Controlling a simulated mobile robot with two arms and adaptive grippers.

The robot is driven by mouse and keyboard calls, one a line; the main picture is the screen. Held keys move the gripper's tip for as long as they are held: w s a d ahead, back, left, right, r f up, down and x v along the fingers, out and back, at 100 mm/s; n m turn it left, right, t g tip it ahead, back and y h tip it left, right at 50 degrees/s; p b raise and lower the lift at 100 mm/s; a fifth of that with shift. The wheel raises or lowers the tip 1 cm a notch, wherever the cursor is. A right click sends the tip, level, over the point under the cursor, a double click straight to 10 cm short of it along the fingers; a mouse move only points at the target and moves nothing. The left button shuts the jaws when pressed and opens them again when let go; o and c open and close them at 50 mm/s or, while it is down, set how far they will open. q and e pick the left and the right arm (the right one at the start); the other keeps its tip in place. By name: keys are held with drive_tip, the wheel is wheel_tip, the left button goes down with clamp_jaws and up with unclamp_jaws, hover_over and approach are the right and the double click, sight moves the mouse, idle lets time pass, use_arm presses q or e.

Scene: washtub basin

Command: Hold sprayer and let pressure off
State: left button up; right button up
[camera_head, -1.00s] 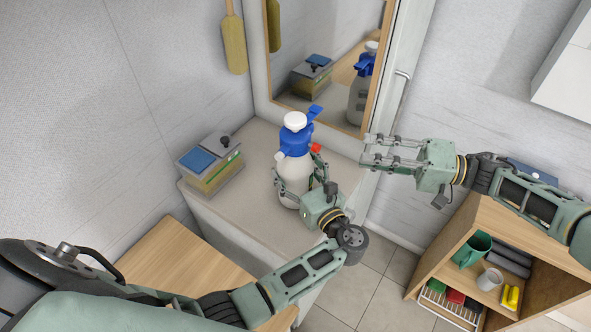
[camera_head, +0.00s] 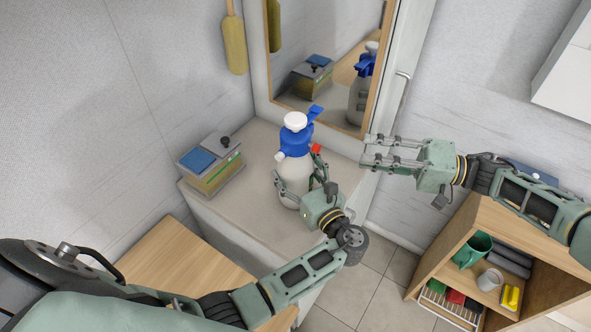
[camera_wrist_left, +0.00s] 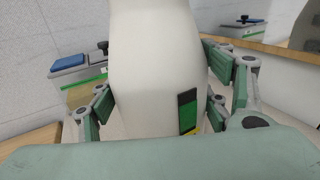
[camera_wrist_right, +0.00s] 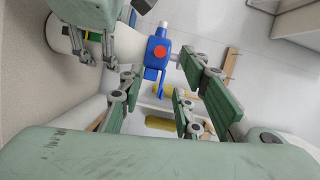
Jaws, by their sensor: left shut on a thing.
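The sprayer (camera_head: 295,150) stands upright on the pale counter, with a white body, blue head, white top knob and a red button (camera_head: 316,148) on its right side. My left gripper (camera_head: 300,184) is shut around the lower body; in the left wrist view the white body (camera_wrist_left: 155,70) fills the space between the fingers. My right gripper (camera_head: 366,152) is open and empty, to the right of the sprayer and apart from it. The right wrist view shows the blue head and red button (camera_wrist_right: 159,52) beyond the open fingers.
A grey box with a blue pad (camera_head: 210,165) sits left on the counter (camera_head: 250,200). A mirror (camera_head: 325,55) stands behind, reflecting the sprayer. A wooden shelf unit (camera_head: 500,240) with cups is at lower right. A yellow brush (camera_head: 234,45) hangs on the wall.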

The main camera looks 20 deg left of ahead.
drive_tip(key=shift+c, duration=0.2)
drive_tip(key=shift+s+a, duration=0.1)
drive_tip(key=shift+c, duration=0.9)
drive_tip(key=s+a+n+g+h, duration=0.1)
drive_tip(key=s+n, duration=0.1)
drive_tip(key=n, duration=0.1)
drive_tip(key=s+a+r+n+g+h, duration=0.1)
drive_tip(key=s+n+g, duration=0.1)
drive_tip(key=s+n, duration=0.1)
drive_tip(key=s+r+n+g+h, duration=0.1)
drive_tip(key=s+n, duration=0.1)
drive_tip(key=n, duration=0.3)
drive_tip(key=shift+s+a+r, duration=0.1)
drive_tip(key=shift+s+a, duration=0.3)
clamp_jaws()
drive_tip(key=s+r+n+t+h, duration=0.1)
drive_tip(key=s+n+h, duration=0.25)
drive_tip(key=n, duration=0.65)
drive_tip(key=s+r+n+h, duration=0.15)
drive_tip(key=n+h, duration=0.25)
drive_tip(key=n, duration=0.6)
drive_tip(key=w+r+n+t, duration=0.6)
drive_tip(key=r+n+t, duration=0.3)
drive_tip(key=n, duration=0.5)
drive_tip(key=shift+w+d+r+h, duration=0.35)
